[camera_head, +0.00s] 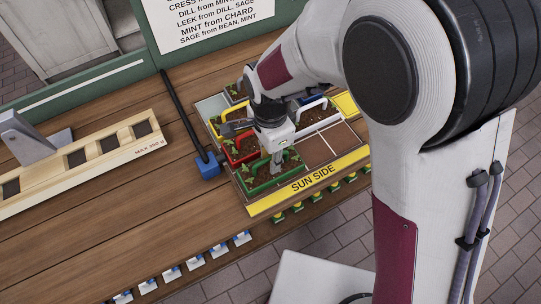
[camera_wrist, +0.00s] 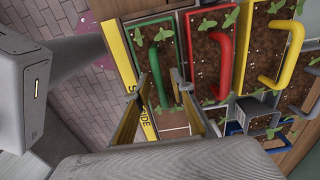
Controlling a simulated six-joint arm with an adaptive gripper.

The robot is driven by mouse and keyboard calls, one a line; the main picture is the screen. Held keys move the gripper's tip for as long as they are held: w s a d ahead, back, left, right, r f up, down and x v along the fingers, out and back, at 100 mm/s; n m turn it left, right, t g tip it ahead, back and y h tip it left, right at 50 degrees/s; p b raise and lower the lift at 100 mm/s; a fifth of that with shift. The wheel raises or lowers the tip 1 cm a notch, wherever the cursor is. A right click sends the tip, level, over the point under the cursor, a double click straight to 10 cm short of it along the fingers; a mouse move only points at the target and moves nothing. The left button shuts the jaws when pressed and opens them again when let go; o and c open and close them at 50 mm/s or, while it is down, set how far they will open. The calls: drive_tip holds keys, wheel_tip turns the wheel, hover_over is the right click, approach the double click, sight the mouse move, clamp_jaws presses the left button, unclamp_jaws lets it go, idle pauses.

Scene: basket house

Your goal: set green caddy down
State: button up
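The green caddy (camera_head: 262,189), with soil and seedlings, sits in the front left cell of the divided tray (camera_head: 251,211), by the yellow SUN SIDE edge. Its green handle (camera_wrist: 154,76) shows in the wrist view. My gripper (camera_head: 277,163) is over the caddy in the head view. In the wrist view my gripper (camera_wrist: 161,74) has its two fingers apart, one on each side of the handle, with gaps visible. The fingers partly hide the caddy, and I cannot tell whether either touches the handle.
A red caddy (camera_wrist: 215,91) stands beside the green one, with a yellow caddy (camera_wrist: 292,72) beyond. Bare tray cells (camera_head: 318,149) lie to the right in the head view. A blue block (camera_head: 208,166) with a black rod and a wooden rack (camera_head: 100,159) stand left.

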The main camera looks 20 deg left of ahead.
drive_tip(key=shift+r, duration=3.85)
drive_tip(key=shift+d+r, duration=0.2)
drive_tip(key=shift+d, duration=0.05)
drive_tip(key=d+r+n+t+y, duration=0.1)
drive_tip(key=d+r+n, duration=0.1)
drive_tip(key=d+r, duration=0.4)
drive_tip(key=d+r+n+t, duration=0.15)
drive_tip(key=d+r, duration=0.25)
drive_tip(key=d, duration=0.5)
drive_tip(key=s+d+r+n+t, duration=0.1)
drive_tip(key=s+d+r+n, duration=0.1)
drive_tip(key=s+d, duration=0.3)
drive_tip(key=s+d+r+n+t+h, duration=0.1)
drive_tip(key=s+d+r+n+t, duration=0.1)
drive_tip(key=s+d, duration=0.3)
drive_tip(key=d+n, duration=0.1)
drive_tip(key=d, duration=0.2)
drive_tip(key=shift+r, duration=0.15)
